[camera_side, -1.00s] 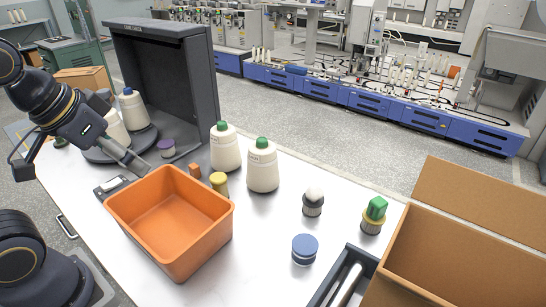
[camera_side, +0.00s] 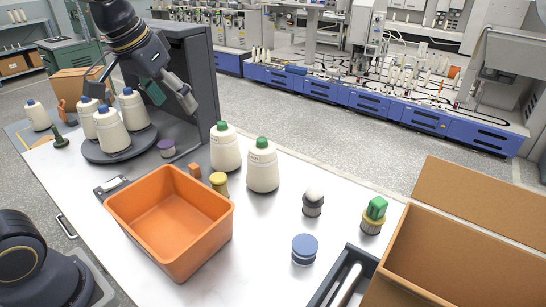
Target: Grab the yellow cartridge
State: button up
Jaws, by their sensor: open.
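The yellow cartridge (camera_side: 219,183) is a small cylinder with a yellow top. It stands upright on the white table just behind the right back corner of the orange bin, which partly hides its lower part. My gripper (camera_side: 172,98) is open and empty, raised high near the dark cabinet and above the bobbin turntable. It is up and to the left of the yellow cartridge, well apart from it.
The orange bin (camera_side: 215,232) is empty. White cones with green tips (camera_side: 263,170) stand right of the cartridge. An orange block (camera_side: 195,170) and a purple-topped cartridge (camera_side: 166,148) are to its left. A blue-topped cartridge (camera_side: 305,248) and cardboard box (camera_side: 450,232) are further right.

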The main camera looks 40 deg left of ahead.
jog(key=w+a+f+g, duration=0.2)
jog(key=w+f, duration=0.3)
jog(key=w, duration=0.3)
jog(key=n+g, duration=0.1)
send_over(220, 175)
jog(key=d, duration=0.1)
notch_tip(220, 175, down, 6)
jog(key=shift+g, duration=0.8)
jog(key=f, duration=1.6)
jog(key=shift+a, duration=0.4)
jog(key=f, duration=0.4)
jog(key=s+f, duration=0.1)
jog(key=f, duration=0.1)
jog(key=shift+f, duration=0.25)
jog(key=shift+c, duration=0.2)
